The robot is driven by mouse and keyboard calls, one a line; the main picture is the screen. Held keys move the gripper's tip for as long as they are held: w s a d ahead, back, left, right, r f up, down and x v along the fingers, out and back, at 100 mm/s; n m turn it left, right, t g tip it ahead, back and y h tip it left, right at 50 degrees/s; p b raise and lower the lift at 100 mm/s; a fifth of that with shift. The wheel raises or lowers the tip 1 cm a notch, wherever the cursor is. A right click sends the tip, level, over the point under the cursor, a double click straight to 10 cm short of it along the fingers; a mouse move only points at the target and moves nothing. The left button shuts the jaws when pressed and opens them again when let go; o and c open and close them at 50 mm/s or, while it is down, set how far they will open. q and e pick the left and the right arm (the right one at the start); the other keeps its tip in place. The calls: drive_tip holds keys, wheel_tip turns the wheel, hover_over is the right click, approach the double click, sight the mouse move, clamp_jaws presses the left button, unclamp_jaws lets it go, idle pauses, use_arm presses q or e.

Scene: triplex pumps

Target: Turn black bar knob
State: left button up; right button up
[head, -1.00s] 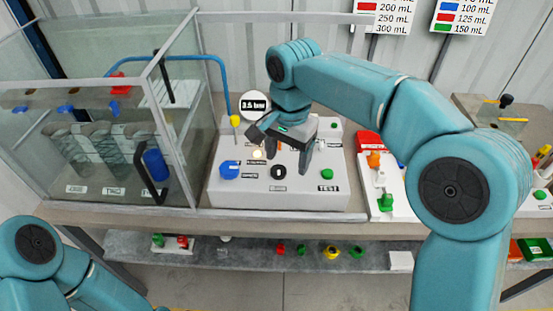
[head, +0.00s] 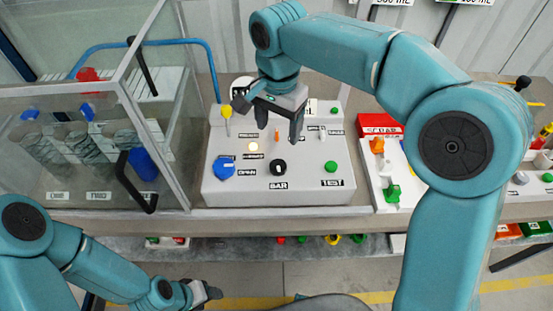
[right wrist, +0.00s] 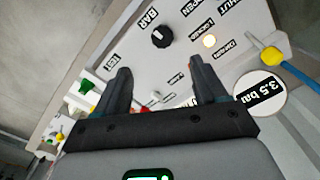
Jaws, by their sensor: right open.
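The black bar knob (head: 278,167) sits on the sloped white control panel (head: 225,190), above the "BAR" label. It also shows in the right wrist view (right wrist: 161,37), beyond the fingers. My right gripper (head: 278,133) is open and empty, above the back part of the panel, behind the knob and apart from it. In the right wrist view its two fingers (right wrist: 162,80) stand wide apart with nothing between them. My left gripper (head: 208,292) is low at the front, away from the panel; its finger opening is too small to tell.
A blue knob (head: 223,167), a yellow lever (head: 227,115), a lit button (head: 253,146) and a green button (head: 330,166) surround the knob. A glass enclosure (head: 185,170) stands left. A white panel with a green valve (head: 392,192) stands right.

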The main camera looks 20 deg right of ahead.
sight(277, 166)
drive_tip(key=f, duration=1.3)
drive_tip(key=shift+w+a+f+p, duration=0.1)
drive_tip(key=shift+w+f+p, duration=0.25)
drive_tip(key=shift+w, duration=0.05)
drive_tip(key=shift+s+r, duration=0.1)
drive_tip(key=shift+s, duration=0.2)
drive_tip(key=shift+c, duration=0.3)
drive_tip(key=shift+w, duration=0.15)
drive_tip(key=c, duration=1)
